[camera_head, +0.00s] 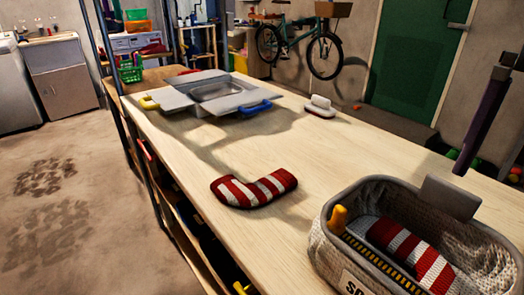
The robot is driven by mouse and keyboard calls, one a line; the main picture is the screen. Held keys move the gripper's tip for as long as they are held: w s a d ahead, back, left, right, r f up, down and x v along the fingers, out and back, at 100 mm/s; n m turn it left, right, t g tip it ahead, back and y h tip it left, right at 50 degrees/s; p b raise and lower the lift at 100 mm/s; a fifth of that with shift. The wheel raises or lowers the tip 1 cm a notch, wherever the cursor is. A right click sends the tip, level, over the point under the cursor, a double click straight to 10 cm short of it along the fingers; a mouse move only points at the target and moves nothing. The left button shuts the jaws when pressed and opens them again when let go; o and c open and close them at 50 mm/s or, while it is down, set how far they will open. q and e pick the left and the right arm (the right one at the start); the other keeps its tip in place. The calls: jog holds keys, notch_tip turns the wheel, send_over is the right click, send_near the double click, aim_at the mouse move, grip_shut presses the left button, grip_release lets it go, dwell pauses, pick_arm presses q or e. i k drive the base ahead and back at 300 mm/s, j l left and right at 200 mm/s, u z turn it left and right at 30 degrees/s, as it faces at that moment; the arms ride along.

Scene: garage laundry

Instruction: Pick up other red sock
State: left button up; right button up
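One red-and-white striped sock (254,188) lies bent on the bare wooden tabletop (215,150), in the middle of the view. Another red-and-white striped sock (412,250) lies inside a grey woven basket (326,245) at the lower right. A yellow-handled object with a dark, ridged strip (338,218) is also in the basket, in front of that sock.
A grey open-flapped box (210,91) with yellow and blue handles stands at the table's far end. A small white-and-red brush-like object (320,107) lies right of it. The tabletop around the nearer sock is clear.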

aim_at(228, 188)
jog(key=i+j, duration=0.15)
jog(key=j, duration=0.2)
jog(key=i+j, duration=0.1)
jog(key=j, duration=0.2)
jog(key=i+j, duration=0.15)
jog(key=j, duration=0.2)
jog(key=i+j, duration=0.15)
jog(key=j, duration=0.2)
